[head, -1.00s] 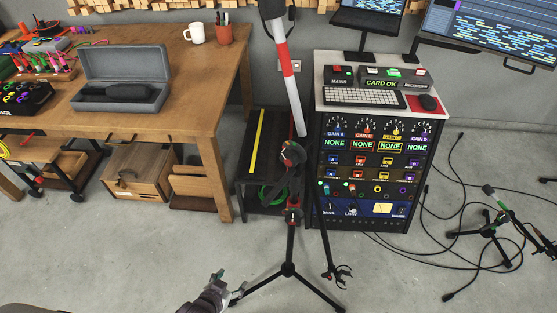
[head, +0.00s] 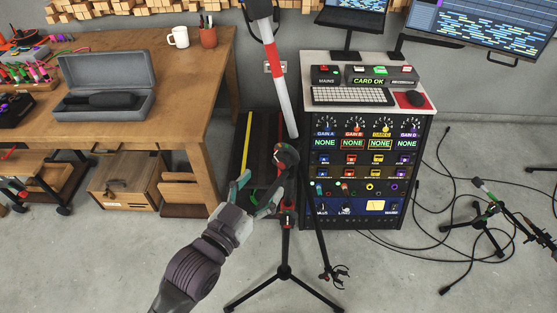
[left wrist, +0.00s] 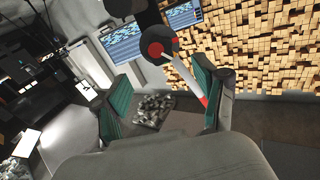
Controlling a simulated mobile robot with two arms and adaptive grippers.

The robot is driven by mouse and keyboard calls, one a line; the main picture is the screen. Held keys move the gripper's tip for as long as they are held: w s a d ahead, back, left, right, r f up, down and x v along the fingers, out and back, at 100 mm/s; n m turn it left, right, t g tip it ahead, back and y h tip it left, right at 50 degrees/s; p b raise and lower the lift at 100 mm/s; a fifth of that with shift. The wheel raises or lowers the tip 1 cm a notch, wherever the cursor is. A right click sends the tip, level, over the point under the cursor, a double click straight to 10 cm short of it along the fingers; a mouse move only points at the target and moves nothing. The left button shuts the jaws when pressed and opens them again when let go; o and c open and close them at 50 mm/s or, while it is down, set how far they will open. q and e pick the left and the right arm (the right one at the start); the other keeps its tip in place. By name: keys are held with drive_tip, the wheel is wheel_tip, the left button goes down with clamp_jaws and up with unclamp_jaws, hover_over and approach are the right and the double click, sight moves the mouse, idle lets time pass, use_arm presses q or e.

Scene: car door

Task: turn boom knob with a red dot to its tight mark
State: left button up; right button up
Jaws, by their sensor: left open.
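The boom knob (head: 286,156) sits at the top of a black tripod stand (head: 286,245), where the red and white boom (head: 283,85) meets it. In the left wrist view the dark round knob (left wrist: 154,50) shows a red dot, beyond and above the space between my fingers. A tight mark cannot be made out. My left gripper (head: 257,193) is open and empty, just below and left of the knob in the head view. Its two green-padded fingers also show in the left wrist view (left wrist: 160,103), apart from the knob. My right gripper is not in view.
A wooden table (head: 140,124) with an open grey case (head: 112,82) stands left. A rack (head: 367,190) with knobs and a keyboard stands close right of the stand. Cables and another small stand (head: 490,225) lie on the floor at right.

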sight(280, 163)
use_arm(q)
drive_tip(key=x, duration=0.7)
drive_tip(key=shift+w+d+p, duration=0.2)
drive_tip(key=shift+w+p, duration=0.15)
drive_tip(key=shift+c, duration=0.3)
drive_tip(key=c, duration=1.1)
